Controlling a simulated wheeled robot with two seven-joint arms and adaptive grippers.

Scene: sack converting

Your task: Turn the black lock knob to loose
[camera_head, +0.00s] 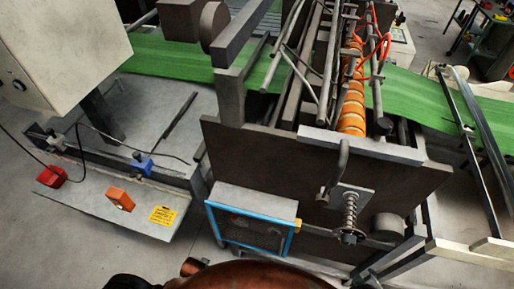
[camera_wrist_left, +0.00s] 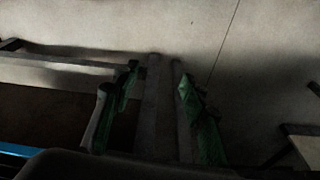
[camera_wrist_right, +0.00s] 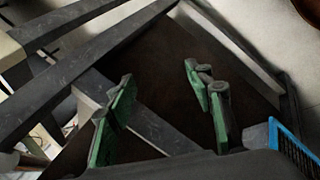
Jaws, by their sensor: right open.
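A dark knob (camera_head: 349,237), which looks like the black lock knob, sits at the lower end of a spring-wrapped spindle (camera_head: 350,210) on the front of the machine. I cannot tell from its shape whether it is tight or loose. I do not make out the knob in either wrist view. My left gripper (camera_wrist_left: 158,84) is open and empty, with green-padded fingers apart above dark bars and floor. My right gripper (camera_wrist_right: 160,82) is open and empty, its fingers apart in front of a dark panel. Neither gripper shows in the head view.
A blue-framed box (camera_head: 252,215) stands left of the spindle. A curved dark handle (camera_head: 336,172) is above it. A dark front plate (camera_head: 270,165) lies behind. Metal frame bars (camera_wrist_right: 80,75) cross the right wrist view. A grey cabinet (camera_head: 65,50) stands at left.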

